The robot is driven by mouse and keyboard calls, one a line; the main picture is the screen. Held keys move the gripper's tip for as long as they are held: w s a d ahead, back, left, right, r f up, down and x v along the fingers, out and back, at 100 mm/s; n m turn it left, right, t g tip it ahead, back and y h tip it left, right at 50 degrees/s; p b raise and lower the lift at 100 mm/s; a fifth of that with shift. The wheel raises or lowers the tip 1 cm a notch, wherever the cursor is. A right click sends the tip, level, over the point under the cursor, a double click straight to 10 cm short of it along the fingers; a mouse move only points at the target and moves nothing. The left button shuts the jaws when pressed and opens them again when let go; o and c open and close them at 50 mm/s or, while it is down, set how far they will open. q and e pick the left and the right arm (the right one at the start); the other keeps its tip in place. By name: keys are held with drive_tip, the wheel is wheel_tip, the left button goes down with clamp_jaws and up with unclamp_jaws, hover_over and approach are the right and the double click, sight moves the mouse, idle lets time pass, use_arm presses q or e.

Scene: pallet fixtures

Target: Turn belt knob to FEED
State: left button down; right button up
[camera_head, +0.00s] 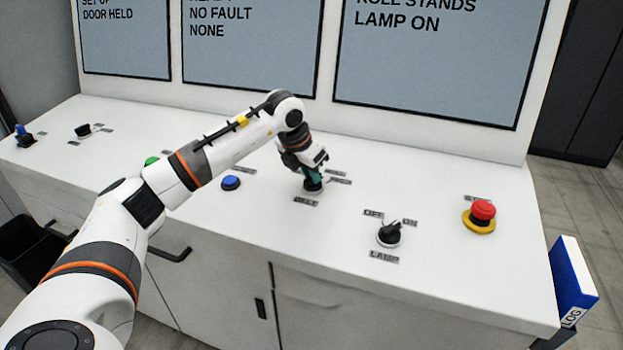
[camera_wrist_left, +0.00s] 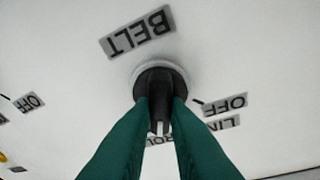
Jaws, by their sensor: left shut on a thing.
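The belt knob (camera_head: 312,187) is black on a pale round base and stands on the white console top, behind the BELT label (camera_head: 306,202). My left gripper (camera_head: 313,178) reaches down over it with green fingers. In the left wrist view the fingers (camera_wrist_left: 160,112) are shut on the sides of the black knob (camera_wrist_left: 160,78). A white mark on the knob points down the picture, toward a partly hidden label reading about "ROL" (camera_wrist_left: 158,140). An OFF label (camera_wrist_left: 226,104) and a partly covered "LIN" label lie to its right. No label reading FEED is legible. My right gripper is out of view.
A lamp knob (camera_head: 389,233), a red mushroom button (camera_head: 483,211) on a yellow base and a blue button (camera_head: 231,182) stand on the console. A green button (camera_head: 151,161) is partly behind my arm. A blue log binder (camera_head: 572,285) is at the right edge.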

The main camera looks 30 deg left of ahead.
use_arm(q)
drive_tip(key=shift+a+r+m+g+h, duration=0.15)
drive_tip(key=shift+m+h, duration=0.25)
drive_tip(key=shift+m, duration=0.65)
drive_tip(key=shift+f+m+g+h, duration=0.15)
drive_tip(key=shift+m+h, duration=0.25)
drive_tip(key=shift+m, duration=0.65)
drive_tip(key=shift+r, duration=0.1)
drive_tip(key=c, duration=1.4)
unclamp_jaws()
drive_tip(key=shift+b, duration=0.3)
drive_tip(key=shift+s+a+r, duration=0.1)
drive_tip(key=shift+r, duration=0.3)
drive_tip(key=b+v, duration=0.2)
drive_tip(key=v, duration=0.9)
drive_tip(key=shift+b, duration=0.4)
